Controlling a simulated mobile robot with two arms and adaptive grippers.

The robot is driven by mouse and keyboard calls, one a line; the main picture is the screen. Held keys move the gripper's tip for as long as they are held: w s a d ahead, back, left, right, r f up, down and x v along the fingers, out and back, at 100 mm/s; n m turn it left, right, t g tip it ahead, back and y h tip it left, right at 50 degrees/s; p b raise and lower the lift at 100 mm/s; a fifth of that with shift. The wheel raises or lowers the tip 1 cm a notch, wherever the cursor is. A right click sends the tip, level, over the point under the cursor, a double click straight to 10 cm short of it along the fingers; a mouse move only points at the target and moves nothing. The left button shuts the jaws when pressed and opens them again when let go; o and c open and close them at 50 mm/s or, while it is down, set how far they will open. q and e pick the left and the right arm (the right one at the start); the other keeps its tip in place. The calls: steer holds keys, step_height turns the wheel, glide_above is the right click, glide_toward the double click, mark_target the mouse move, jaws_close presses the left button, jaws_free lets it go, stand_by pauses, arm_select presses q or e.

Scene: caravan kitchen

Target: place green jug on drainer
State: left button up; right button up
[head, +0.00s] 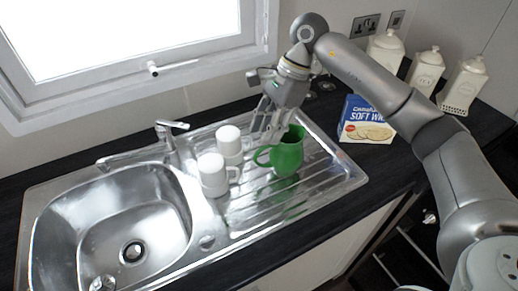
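The green jug (288,157) stands upright on the ribbed metal drainer (326,172), right of the sink bowl, with its handle toward the left. My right gripper (266,132) points down just above and behind the jug, near its rim. Its fingers look spread apart with nothing between them. I cannot tell whether a fingertip touches the jug. My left gripper is not in view.
Two white mugs (213,175) (229,143) stand on the drainer left of the jug. The tap (168,135) and sink bowl (120,220) are further left. A blue box (366,120) and three cream canisters (424,70) stand on the dark worktop at right. The drainer's front right is clear.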

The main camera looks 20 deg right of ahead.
steer(key=shift+v, duration=2)
steer(key=shift+a, duration=0.1)
